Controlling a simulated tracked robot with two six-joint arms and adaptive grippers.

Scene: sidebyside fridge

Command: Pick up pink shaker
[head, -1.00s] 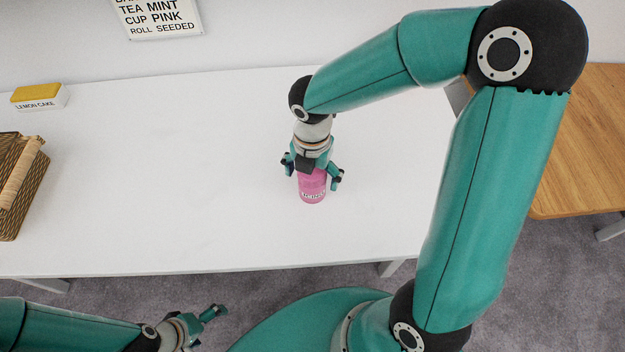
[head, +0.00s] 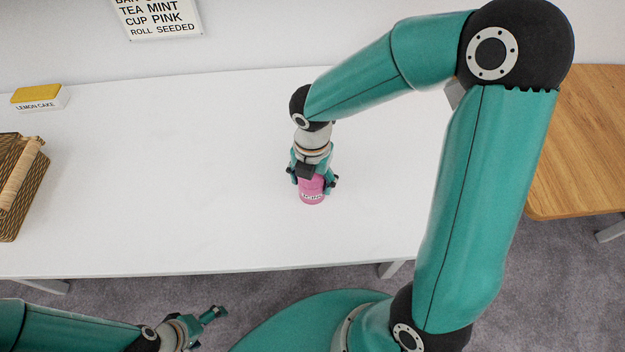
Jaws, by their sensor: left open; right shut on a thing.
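The pink shaker (head: 312,194) stands upright on the white table (head: 180,180), right of its middle. It is a small pink cylinder with a white label with dark letters near its base. My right gripper (head: 313,181) comes down on it from above and is shut on its upper part. The fingers and wrist hide the shaker's top. My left gripper (head: 206,328) is open and empty, low in the view in front of the table's front edge, far from the shaker.
A wicker basket (head: 30,190) with a pale handle stands at the table's left end. A yellow block labelled lemon cake (head: 38,97) lies behind it. A sign (head: 158,17) hangs on the wall. A wooden table (head: 580,145) stands at right. The white table's middle is clear.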

